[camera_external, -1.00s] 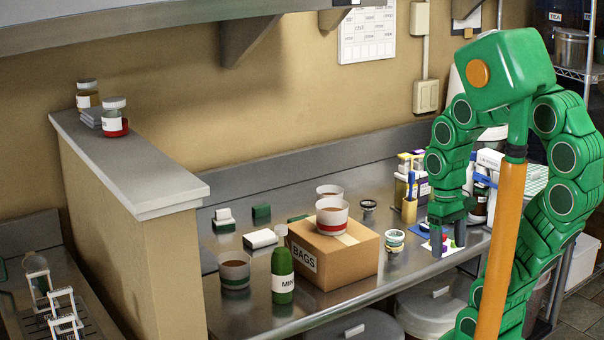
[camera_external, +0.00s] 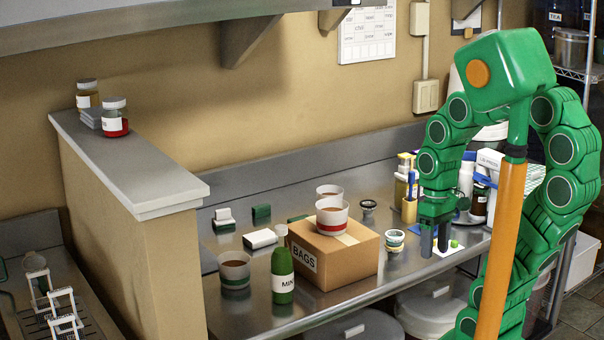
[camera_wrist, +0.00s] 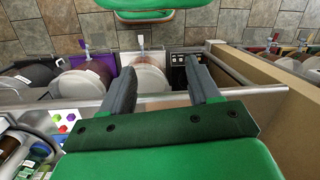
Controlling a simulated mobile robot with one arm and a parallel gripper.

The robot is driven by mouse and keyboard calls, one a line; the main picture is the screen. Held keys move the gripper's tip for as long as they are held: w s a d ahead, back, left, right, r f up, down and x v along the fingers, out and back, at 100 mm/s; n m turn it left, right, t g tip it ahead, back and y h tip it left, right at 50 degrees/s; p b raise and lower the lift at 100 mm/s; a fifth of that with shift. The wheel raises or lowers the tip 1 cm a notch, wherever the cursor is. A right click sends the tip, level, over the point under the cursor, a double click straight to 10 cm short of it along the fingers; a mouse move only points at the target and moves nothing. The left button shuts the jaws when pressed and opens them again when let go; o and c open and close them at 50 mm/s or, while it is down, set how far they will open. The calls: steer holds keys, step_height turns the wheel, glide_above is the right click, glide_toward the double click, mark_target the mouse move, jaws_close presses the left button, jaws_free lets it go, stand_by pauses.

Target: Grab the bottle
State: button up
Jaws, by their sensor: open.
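A green bottle (camera_external: 282,262) with a white label stands upright on the steel counter, in front of the cardboard box's left side. My gripper (camera_external: 435,243) is open and empty, its fingers pointing down over the counter's right part, well to the right of the green bottle and beyond the box. In the wrist view, nothing shows between the parted fingers of my gripper (camera_wrist: 160,70) except floor and buckets below. The green bottle does not show clearly in that view. A white bottle (camera_external: 467,173) and a dark brown bottle (camera_external: 479,205) stand at the counter's right, behind my gripper.
A cup (camera_external: 234,270) stands left of the bottle, and a small tub (camera_external: 394,240) beside my gripper. The steel counter's (camera_external: 330,308) front edge is close to the bottle.

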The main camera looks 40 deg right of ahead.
steer(key=w+a+n+y, duration=0.4)
steer(key=w+a+n, duration=0.25)
steer(key=a, duration=0.35)
steer(key=n+t+y, duration=0.5)
steer(key=n+y, duration=0.2)
steer(key=y, duration=0.1)
glide_toward(275, 244)
steer(key=w+a+r, duration=0.1)
steer(key=a+r, duration=0.1)
steer(key=x, duration=0.6)
steer(key=shift+s+f, duration=0.25)
steer(key=shift+s, duration=0.05)
steer(key=shift+x, duration=0.9)
steer(key=shift+c, duration=0.2)
jaws_close()
